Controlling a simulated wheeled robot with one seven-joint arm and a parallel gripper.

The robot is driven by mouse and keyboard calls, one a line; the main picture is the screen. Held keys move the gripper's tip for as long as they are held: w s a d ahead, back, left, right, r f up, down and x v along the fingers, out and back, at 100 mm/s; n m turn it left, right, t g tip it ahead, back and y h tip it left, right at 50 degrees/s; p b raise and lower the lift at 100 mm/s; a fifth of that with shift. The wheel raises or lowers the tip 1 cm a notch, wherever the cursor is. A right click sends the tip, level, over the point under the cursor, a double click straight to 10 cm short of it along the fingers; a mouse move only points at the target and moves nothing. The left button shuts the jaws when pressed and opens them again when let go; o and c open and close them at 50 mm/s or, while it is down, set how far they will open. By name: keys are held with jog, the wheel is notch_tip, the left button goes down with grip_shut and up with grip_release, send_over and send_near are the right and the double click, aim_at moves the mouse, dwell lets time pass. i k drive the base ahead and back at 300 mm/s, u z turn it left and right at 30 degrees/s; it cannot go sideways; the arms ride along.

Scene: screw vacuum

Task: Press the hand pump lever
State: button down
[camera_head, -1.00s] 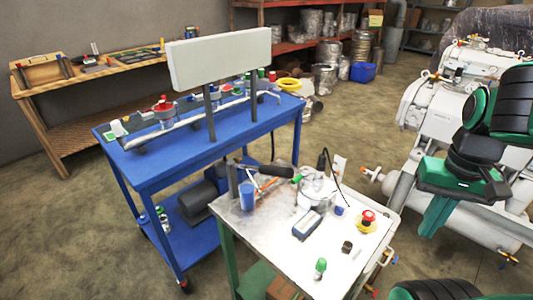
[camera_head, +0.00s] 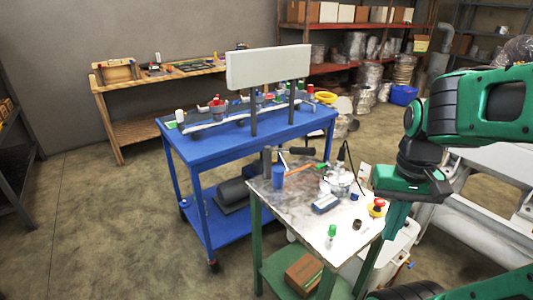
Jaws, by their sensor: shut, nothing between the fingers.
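A dark, handle-like bar (camera_head: 302,151) lies at the back of the small metal-topped table (camera_head: 285,205), beside a grey upright part (camera_head: 267,160). It may be the hand pump lever, but it is too small to be sure. A round silver vessel (camera_head: 339,181) with a black cable stands to its right on the same table. My gripper (camera_head: 396,222) points down at the table's right edge, to the right of these things and apart from the bar. Its green fingers are together and hold nothing.
A blue cart (camera_head: 205,150) with a pale panel (camera_head: 268,67) stands behind the table. A blue cup (camera_head: 277,176), a red-topped button (camera_head: 379,203) and a green-topped item (camera_head: 332,231) stand on the table. Large white machinery (camera_head: 485,200) is at the right. The floor at left is clear.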

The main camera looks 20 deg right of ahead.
aim_at(308, 151)
jog(key=u, duration=0.7)
jog(key=k, duration=0.95)
jog(key=u, duration=0.95)
jog(key=i, duration=1.05)
jog(key=z, duration=0.55)
jog(key=i, duration=0.9)
jog(key=z, duration=0.75)
jog(key=i, duration=0.3)
jog(key=z, duration=0.3)
